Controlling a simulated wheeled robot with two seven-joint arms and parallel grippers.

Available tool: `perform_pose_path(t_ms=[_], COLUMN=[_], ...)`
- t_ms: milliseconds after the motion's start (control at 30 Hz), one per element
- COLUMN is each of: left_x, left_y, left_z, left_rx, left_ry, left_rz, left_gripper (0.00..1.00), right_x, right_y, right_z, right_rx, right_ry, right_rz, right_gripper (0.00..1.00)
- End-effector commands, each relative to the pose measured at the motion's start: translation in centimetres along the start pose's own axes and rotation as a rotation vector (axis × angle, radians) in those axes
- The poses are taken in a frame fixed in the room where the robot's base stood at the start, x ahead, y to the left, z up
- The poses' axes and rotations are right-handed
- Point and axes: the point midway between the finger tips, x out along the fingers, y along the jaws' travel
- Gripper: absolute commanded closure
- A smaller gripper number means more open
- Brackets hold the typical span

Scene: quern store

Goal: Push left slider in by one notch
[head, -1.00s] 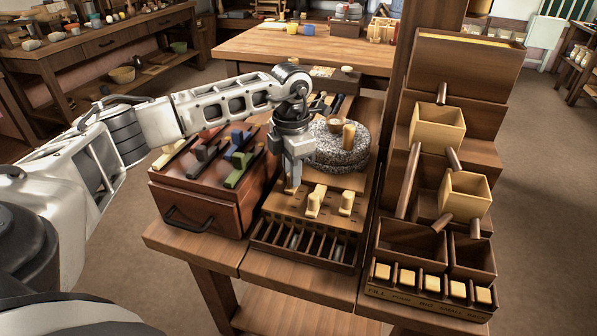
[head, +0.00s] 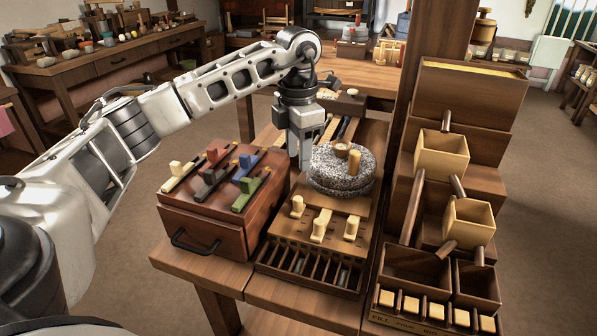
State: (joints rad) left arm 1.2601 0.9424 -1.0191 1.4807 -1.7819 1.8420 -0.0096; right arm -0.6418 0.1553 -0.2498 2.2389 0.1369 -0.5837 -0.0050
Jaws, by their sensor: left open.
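The left slider (head: 297,206) is a pale wooden knob on the sloping wooden board (head: 285,230) in front of the round grey millstone (head: 341,178). It sits farther back than the middle slider (head: 320,225) and the right slider (head: 351,228), which are about level with each other. My left gripper (head: 304,166) points down above and behind the left slider, apart from it, at the left side of the stone. It is open with nothing visible in it; the narrow gap between its fingers is hard to make out. My right gripper is not in view.
A reddish-brown box (head: 203,232) with coloured sliding levers stands close on the left. Slotted compartments (head: 311,267) lie in front of the board. A stepped rack with pale wooden bins (head: 441,155) stands on the right.

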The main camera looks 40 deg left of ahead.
Motion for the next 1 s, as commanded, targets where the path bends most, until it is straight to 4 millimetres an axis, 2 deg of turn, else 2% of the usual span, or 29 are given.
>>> perform_pose_path(t_ms=[33, 100, 300, 1000], left_x=[-1.4, -2.7, -4.8, -5.6], left_y=[0.0, 0.0, 0.0, 0.0], left_z=[0.1, 0.1, 0.1, 0.1], left_rx=[0.0, 0.0, -0.001, -0.001], left_ry=[-0.005, -0.005, -0.002, -0.001], left_rz=[0.001, 0.0, 0.0, 0.0], left_gripper=[0.58, 0.58, 0.58, 0.58], right_x=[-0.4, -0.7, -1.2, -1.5], right_y=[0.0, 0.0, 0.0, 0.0], right_z=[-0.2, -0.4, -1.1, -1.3], right_rx=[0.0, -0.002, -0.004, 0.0], right_ry=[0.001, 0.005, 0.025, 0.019], right_rz=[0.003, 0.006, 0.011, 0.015], right_gripper=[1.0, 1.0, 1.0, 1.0])
